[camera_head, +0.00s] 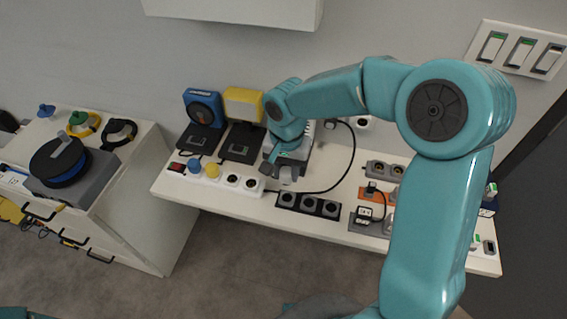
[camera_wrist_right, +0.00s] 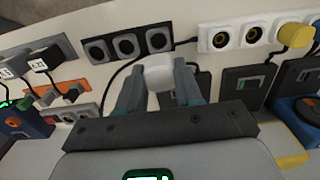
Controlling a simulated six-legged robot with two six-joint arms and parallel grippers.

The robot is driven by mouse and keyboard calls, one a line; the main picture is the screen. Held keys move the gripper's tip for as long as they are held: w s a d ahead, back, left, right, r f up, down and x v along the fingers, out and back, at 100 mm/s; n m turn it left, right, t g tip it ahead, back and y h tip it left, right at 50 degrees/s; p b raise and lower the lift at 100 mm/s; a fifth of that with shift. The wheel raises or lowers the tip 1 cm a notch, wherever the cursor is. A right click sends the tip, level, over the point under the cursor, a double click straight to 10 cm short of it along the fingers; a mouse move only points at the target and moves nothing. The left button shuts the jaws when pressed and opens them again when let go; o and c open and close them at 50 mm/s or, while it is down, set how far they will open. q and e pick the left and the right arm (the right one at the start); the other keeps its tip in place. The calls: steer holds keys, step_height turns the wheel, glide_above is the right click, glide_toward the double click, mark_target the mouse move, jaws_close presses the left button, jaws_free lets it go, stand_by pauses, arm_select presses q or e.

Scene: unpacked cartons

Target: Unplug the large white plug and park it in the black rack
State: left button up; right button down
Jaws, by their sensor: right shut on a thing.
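My right gripper (camera_head: 283,172) is over the back-middle of the white bench (camera_head: 240,208). In the right wrist view, its two fingers (camera_wrist_right: 158,78) are shut on the large white plug (camera_wrist_right: 158,70), one on each side. In the head view the plug (camera_head: 287,177) is small and partly hidden by the gripper. A black strip (camera_head: 308,205) with three round grey recesses, which looks like the black rack, lies on the bench just right of and nearer than the gripper. It also shows beyond the plug in the right wrist view (camera_wrist_right: 128,46). My left gripper is not in view.
A white socket strip (camera_head: 240,182) with blue and yellow plugs (camera_head: 212,170) lies left of the black strip. A black cable (camera_head: 325,188) curves across the bench. Grey sockets and an orange-fronted box (camera_head: 372,195) stand at right. Wall switches (camera_head: 520,50) are at upper right.

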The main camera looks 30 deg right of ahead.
steer(key=shift+s+d+f+b, duration=0.1)
steer(key=shift+f+b, duration=0.45)
steer(key=shift+f, duration=0.55)
steer(key=shift+f+b, duration=1.65)
steer(key=shift+f, duration=0.8)
steer(key=shift+b, duration=0.3)
steer(key=shift+f+b, duration=0.35)
steer(key=shift+b, duration=0.1)
steer(key=shift+f+b, duration=0.3)
steer(key=shift+b, duration=0.1)
steer(key=c, duration=0.7)
jaws_free()
steer(key=shift+o, duration=0.2)
